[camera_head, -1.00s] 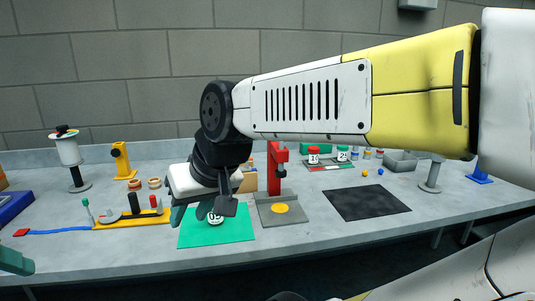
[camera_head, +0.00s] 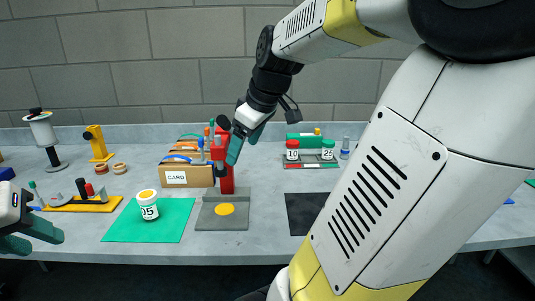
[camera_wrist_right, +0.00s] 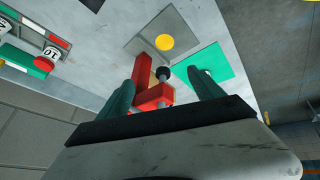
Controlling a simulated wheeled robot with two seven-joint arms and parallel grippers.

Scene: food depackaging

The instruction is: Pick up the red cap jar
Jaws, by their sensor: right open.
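The red cap jar (camera_head: 292,150) stands upright on a small rack at the back, labelled 10. It also shows in the right wrist view (camera_wrist_right: 44,62) at the left edge. My right gripper (camera_head: 246,143) is open and empty, raised near the red press, left of the jar and apart from it. Its two teal fingers are spread in the right wrist view (camera_wrist_right: 160,85), with the red press between them from that angle. My left gripper (camera_head: 33,236) is at the left edge, partly cut off, its fingers apart and empty.
A green cap jar (camera_head: 328,150) stands right beside the red cap jar. The red press (camera_head: 226,180) and a cardboard box (camera_head: 186,175) stand to its left. A yellow-capped jar (camera_head: 148,205) is on the green mat (camera_head: 175,228). A black mat (camera_head: 304,212) lies bare in front.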

